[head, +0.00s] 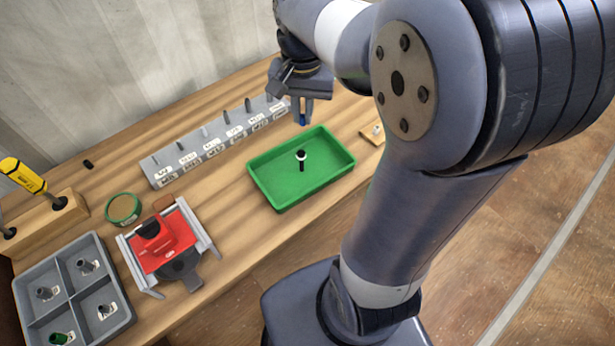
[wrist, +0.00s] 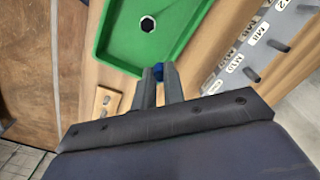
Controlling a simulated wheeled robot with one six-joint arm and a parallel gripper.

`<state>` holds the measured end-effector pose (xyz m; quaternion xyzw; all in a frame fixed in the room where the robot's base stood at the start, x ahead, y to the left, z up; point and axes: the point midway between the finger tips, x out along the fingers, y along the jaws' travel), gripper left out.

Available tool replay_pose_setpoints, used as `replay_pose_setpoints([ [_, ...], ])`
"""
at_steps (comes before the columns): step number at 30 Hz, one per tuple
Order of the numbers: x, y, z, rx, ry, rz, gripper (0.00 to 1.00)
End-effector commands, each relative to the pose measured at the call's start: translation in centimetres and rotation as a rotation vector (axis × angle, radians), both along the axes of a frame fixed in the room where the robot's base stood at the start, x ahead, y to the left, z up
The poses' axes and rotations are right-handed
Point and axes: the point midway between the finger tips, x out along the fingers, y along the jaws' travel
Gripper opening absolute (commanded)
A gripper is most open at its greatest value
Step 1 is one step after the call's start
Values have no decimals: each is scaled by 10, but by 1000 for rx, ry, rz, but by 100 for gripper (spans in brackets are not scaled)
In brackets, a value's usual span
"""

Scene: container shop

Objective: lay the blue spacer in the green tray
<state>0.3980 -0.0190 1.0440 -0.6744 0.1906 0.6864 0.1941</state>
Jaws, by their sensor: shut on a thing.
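The blue spacer (head: 303,122) is a small blue piece between the fingertips of my gripper (head: 302,112). In the wrist view the blue spacer (wrist: 158,70) shows at the tips of my gripper (wrist: 159,76), which is shut on it; the fingers hide part of it. The green tray (head: 266,188) stands on the wooden bench. My gripper is by the tray's far edge in the head view. The tray (wrist: 112,42) also shows ahead of the fingertips in the wrist view.
A grey rack (head: 190,160) with labelled pegs runs left of my gripper. A red fixture (head: 165,243), a green ring (head: 122,209), a grey divided bin (head: 72,285) and a yellow screwdriver (head: 22,175) are at left. A small wooden block (head: 372,135) sits right of the tray.

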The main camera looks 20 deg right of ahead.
Motion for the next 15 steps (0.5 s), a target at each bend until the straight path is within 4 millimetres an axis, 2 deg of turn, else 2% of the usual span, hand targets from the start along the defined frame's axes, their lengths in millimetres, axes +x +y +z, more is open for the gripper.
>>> replay_pose_setpoints([
  [9, -4, -1, -53, 1, 5, 3, 0],
  [15, -3, 0, -73, 0, 4, 3, 0],
])
